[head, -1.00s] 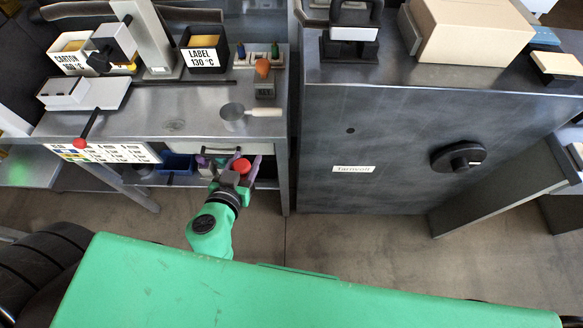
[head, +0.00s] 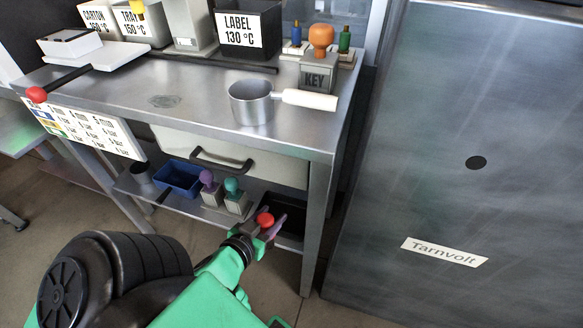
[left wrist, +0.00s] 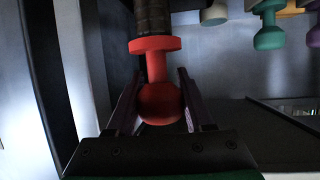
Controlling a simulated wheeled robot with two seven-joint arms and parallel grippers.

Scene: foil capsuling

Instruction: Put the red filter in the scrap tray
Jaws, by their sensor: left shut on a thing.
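The red filter (head: 264,219) shows as a red knob between the fingers of my left gripper (head: 268,228), at the front of the lower shelf. In the left wrist view the filter (left wrist: 157,75) has a round red knob, a neck and a flange, with a dark ribbed cylinder adjoining the flange. My left gripper (left wrist: 160,108) is shut on the knob. A black tray (head: 292,240) on the lower shelf lies just behind and right of the gripper. No scrap label is readable on it. My right gripper is out of view.
A blue bin (head: 180,178), a purple-knobbed block (head: 211,190) and a teal-knobbed block (head: 236,200) stand left of the tray. The bench leg (head: 315,225) is close on the right. A drawer handle (head: 220,162) and a metal pan (head: 252,105) are above.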

